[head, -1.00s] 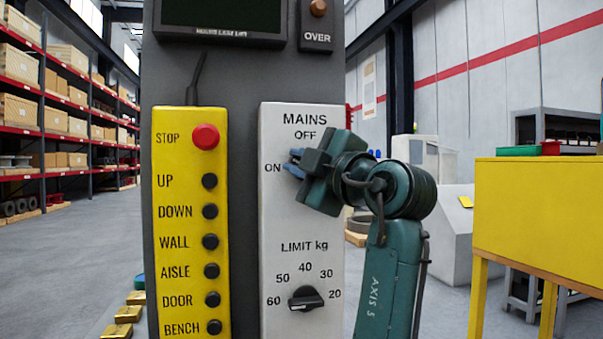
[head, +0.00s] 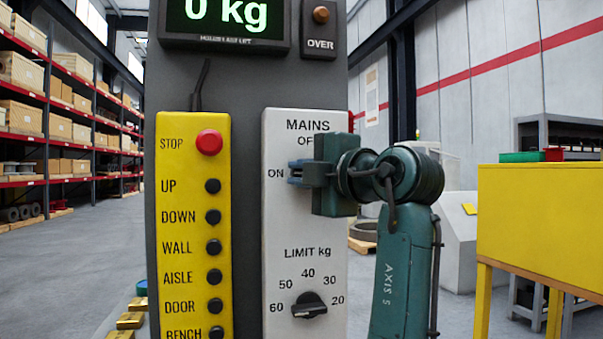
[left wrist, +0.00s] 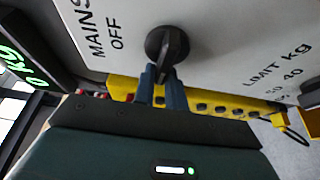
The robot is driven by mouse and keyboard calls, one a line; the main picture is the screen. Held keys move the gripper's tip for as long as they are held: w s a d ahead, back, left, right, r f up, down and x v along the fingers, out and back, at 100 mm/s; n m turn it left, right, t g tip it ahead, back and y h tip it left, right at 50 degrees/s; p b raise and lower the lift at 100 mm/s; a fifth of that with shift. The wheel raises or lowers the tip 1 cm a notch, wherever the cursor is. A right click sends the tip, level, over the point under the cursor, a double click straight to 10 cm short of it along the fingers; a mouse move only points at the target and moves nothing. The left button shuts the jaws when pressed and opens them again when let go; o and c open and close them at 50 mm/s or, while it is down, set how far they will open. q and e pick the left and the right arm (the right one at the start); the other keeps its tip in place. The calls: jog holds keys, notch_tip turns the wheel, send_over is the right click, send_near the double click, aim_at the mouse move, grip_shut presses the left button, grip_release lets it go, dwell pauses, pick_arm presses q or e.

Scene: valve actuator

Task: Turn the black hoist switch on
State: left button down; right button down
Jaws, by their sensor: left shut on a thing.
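The black hoist switch (left wrist: 167,45) is a round knob with a raised grip bar, on the white MAINS panel (head: 276,230). In the head view my left gripper hides it. My left gripper (head: 297,173) has its blue fingertips beside the ON mark. In the left wrist view the left gripper (left wrist: 163,80) is shut on the end of the knob's bar, one finger on each side. The display (head: 225,18) above is lit green and reads 0 kg. My right gripper is not in view.
A yellow pendant (head: 193,240) with a red STOP button (head: 209,142) and several black buttons is left of the panel. The LIMIT kg knob (head: 309,305) is below my gripper. A yellow table (head: 540,215) stands at right.

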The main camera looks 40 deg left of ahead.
pick_arm(q)
jog(key=c, duration=1.4)
grip_release()
jog(key=shift+c, duration=0.2)
jog(key=v, duration=1.3)
jog(key=shift+d, duration=0.1)
